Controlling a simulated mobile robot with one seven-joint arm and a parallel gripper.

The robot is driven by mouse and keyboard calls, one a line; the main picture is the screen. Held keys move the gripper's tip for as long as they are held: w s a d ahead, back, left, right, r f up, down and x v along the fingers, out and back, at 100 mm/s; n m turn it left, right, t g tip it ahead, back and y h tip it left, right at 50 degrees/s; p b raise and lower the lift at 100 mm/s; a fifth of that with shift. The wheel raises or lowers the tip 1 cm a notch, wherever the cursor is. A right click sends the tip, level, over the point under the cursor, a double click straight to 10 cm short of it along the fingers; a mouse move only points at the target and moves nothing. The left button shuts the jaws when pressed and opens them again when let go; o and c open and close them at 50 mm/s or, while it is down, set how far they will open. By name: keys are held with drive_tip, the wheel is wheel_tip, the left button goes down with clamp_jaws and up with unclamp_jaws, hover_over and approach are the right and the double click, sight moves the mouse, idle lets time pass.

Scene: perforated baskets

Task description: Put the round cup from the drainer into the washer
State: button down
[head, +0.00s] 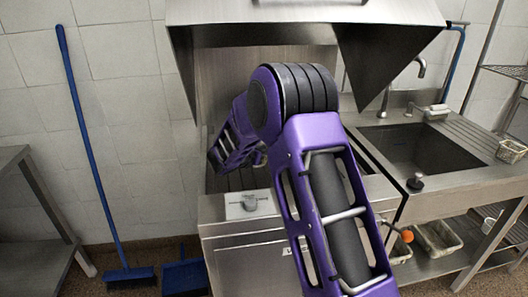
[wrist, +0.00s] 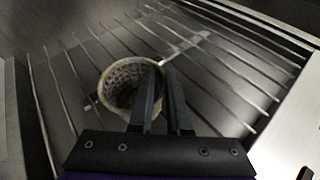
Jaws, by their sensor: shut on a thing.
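The round cup (wrist: 118,82) is a beige, perforated basket, seen in the wrist view with its open top towards the camera. My gripper (wrist: 162,72) is shut on its right-hand wall, with one finger inside the rim. The cup is over or on the wire rack (wrist: 235,88) inside the washer; I cannot tell if it touches the wires. In the head view the washer (head: 250,250) is the steel machine with its hood (head: 300,12) raised. My arm reaches in under the hood, and the gripper and cup are hidden there.
The drainer (head: 480,128) is right of the sink (head: 415,150), with another basket (head: 511,151) at its right end. More baskets (head: 438,238) stand on the shelf below. A blue broom (head: 90,150) leans on the left wall. The raised hood is close above my arm.

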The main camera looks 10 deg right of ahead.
drive_tip(key=c, duration=0.8)
unclamp_jaws()
drive_tip(key=shift+c, duration=0.2)
drive_tip(key=shift+r, duration=0.1)
drive_tip(key=p+v, duration=0.1)
drive_tip(key=v, duration=1.1)
